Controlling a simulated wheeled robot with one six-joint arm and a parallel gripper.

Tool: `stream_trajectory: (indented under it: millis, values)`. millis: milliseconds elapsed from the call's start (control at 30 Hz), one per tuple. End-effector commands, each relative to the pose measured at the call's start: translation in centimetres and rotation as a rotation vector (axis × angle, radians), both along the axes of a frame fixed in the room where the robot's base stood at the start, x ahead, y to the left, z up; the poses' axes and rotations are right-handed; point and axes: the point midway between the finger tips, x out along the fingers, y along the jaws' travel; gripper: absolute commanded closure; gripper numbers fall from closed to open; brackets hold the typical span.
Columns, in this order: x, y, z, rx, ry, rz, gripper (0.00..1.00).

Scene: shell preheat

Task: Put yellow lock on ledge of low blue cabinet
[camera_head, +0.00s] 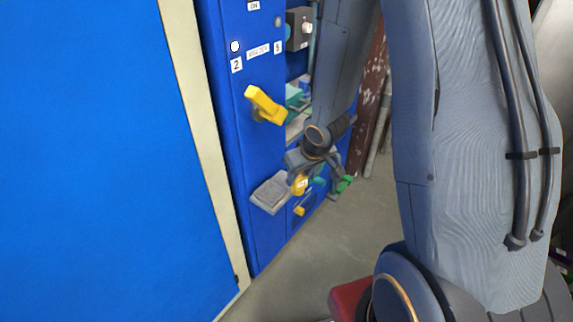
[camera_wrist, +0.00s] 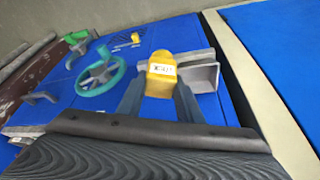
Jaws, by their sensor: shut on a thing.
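The yellow lock (camera_wrist: 162,72) with a white label is held between the two fingers of my gripper (camera_wrist: 159,97) in the wrist view. In the head view the lock (camera_head: 300,184) shows small below my gripper (camera_head: 307,172). The grey ledge (camera_head: 268,193) juts from the lower front of the blue cabinet (camera_head: 262,232), just left of the lock. In the wrist view the ledge (camera_wrist: 206,78) is behind and right of the lock. I cannot tell whether they touch.
A yellow handle (camera_head: 265,105) sticks out of the cabinet above the ledge. A green handwheel (camera_wrist: 101,75) is left of the lock in the wrist view. A large blue panel (camera_head: 90,160) fills the head view's left. Grey floor (camera_head: 300,265) is clear below.

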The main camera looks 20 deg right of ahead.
Motion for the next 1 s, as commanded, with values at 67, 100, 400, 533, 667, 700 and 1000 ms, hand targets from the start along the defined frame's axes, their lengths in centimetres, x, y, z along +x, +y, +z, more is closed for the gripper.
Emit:
stream_trajectory:
  millis: [67, 100, 400, 533, 667, 700, 1000]
  values:
    - [1.5, 0.4, 0.2, 0.000, -0.001, 0.002, 0.91]
    - [2.1, 0.6, 0.1, 0.000, 0.000, 0.002, 0.91]
    - [4.7, 1.2, 0.1, 0.000, -0.001, 0.002, 0.91]
    - [6.5, 1.6, 0.2, 0.000, 0.001, 0.002, 0.91]
    - [7.1, 1.7, -1.1, 0.001, 0.001, -0.001, 0.91]
    - [7.1, 1.7, -1.4, 0.001, 0.001, -0.002, 0.91]
    - [7.0, 1.7, -1.5, 0.000, 0.000, -0.001, 0.91]
